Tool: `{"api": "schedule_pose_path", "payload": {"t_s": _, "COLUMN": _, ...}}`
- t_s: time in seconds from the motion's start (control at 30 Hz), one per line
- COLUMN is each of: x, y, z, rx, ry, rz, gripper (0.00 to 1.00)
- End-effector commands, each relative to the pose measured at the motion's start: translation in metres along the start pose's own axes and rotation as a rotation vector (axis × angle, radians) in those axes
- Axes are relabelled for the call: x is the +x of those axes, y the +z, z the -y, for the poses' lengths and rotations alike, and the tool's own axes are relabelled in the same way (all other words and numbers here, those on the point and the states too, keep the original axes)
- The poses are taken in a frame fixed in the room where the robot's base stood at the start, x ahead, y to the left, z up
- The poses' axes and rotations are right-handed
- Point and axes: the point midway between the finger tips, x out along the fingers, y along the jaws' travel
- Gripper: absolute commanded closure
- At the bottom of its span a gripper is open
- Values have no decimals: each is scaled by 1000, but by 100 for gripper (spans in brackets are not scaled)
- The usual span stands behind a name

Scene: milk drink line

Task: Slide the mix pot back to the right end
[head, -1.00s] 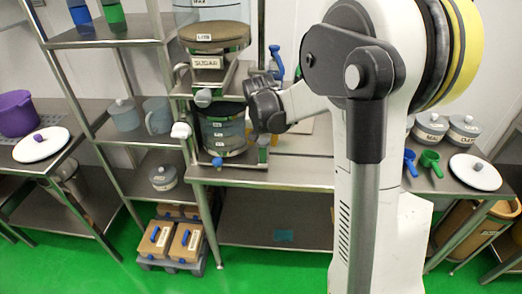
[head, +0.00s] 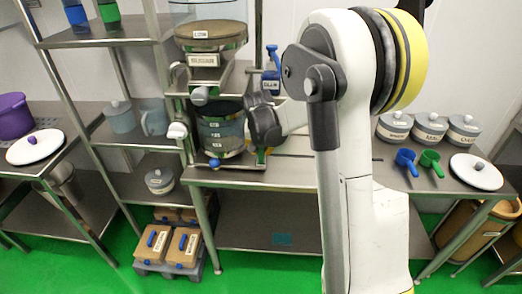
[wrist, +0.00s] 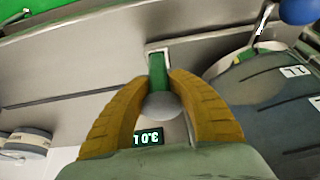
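The mix pot (head: 221,136) is a grey pot with pale labels, under a hopper at the left end of the middle bench. In the wrist view its labelled side (wrist: 270,98) shows at right. My gripper (wrist: 160,82) has ochre fingers on either side of a grey ball (wrist: 160,104) with a green stem (wrist: 157,70). The fingers look close to the ball, but I cannot tell whether they grip it. In the head view, the gripper is right of the pot, its fingertips hidden.
The hopper (head: 204,60) stands above the pot. To the right stand lidded canisters (head: 430,127), a blue scoop (head: 406,160), a green scoop (head: 431,162) and a white lid (head: 476,171). Much of the bench is behind my arm.

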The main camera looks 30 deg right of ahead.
Motion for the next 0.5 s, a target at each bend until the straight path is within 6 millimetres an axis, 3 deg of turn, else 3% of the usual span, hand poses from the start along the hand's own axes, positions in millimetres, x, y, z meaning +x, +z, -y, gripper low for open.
{"api": "schedule_pose_path", "payload": {"t_s": 0.27, "x": 0, "y": -1, "z": -17, "rx": 3, "ry": 3, "rz": -1, "gripper": 100}}
{"api": "schedule_pose_path", "payload": {"t_s": 0.5, "x": -1, "y": -1, "z": -77, "rx": 8, "ry": 6, "rz": -1, "gripper": 100}}
